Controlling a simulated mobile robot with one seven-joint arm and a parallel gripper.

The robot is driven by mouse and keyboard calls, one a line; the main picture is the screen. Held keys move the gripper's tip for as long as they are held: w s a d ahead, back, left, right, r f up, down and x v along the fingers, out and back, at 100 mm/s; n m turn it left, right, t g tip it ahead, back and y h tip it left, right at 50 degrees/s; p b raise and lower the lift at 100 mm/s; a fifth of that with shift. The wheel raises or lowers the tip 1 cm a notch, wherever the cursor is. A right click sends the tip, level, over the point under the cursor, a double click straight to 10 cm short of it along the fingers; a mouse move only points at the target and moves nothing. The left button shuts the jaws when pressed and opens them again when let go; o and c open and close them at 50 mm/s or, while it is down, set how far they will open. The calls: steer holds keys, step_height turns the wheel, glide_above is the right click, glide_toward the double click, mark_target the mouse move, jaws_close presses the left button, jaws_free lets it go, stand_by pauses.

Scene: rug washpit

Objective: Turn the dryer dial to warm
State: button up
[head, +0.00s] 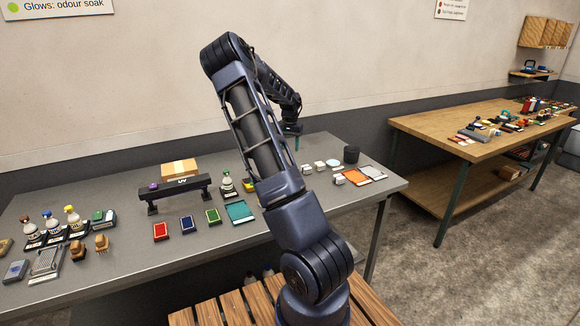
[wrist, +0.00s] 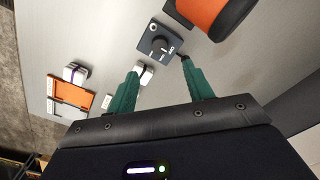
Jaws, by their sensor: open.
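In the wrist view a small dark box with a round black knob (wrist: 160,44) sits on the grey table; it looks like the dryer dial. It has small white markings, too small to read, so its setting cannot be told. My gripper (wrist: 158,66) is open, with its two teal fingers apart and the dial box just beyond the fingertips, roughly between them. Nothing is held, and I cannot tell whether a fingertip touches the box. In the head view my gripper (head: 296,142) is small, above the table's back part, and the dial cannot be made out behind my arm.
A small white block (wrist: 146,74) lies close by the left fingertip. A dark and orange object (wrist: 212,12) stands close beyond the right finger. The grey table (head: 110,205) also holds a UV lamp stand (head: 178,188), bottles and coloured pads. A wooden table (head: 440,140) stands right.

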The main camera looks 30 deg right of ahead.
step_height(320, 180, down, 11)
steer(key=shift+r, duration=0.1)
stand_by(0.5)
steer(key=shift+c, duration=0.2)
steer(key=shift+w, duration=0.1)
steer(key=c, duration=0.9)
